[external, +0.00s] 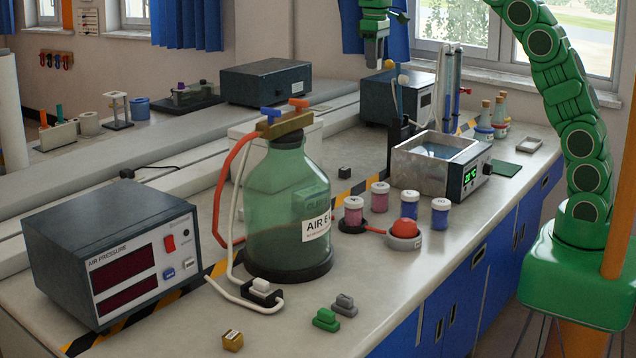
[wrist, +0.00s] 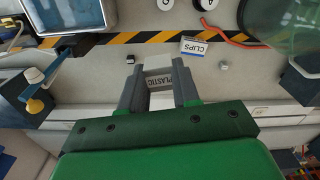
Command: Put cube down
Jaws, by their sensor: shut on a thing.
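My gripper (external: 375,62) is high over the far side of the bench, left of the window, in the external view. In the wrist view my gripper (wrist: 160,92) is shut on a grey cube marked PLASTIC (wrist: 161,81), which sits between the two dark fingers. The cube is clear of the bench top. In the external view the held cube is too small to tell apart from the fingers.
Below are a striped tape (wrist: 150,37), a CLIPS box (wrist: 196,47) and two small cubes (wrist: 130,59) (wrist: 223,65).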

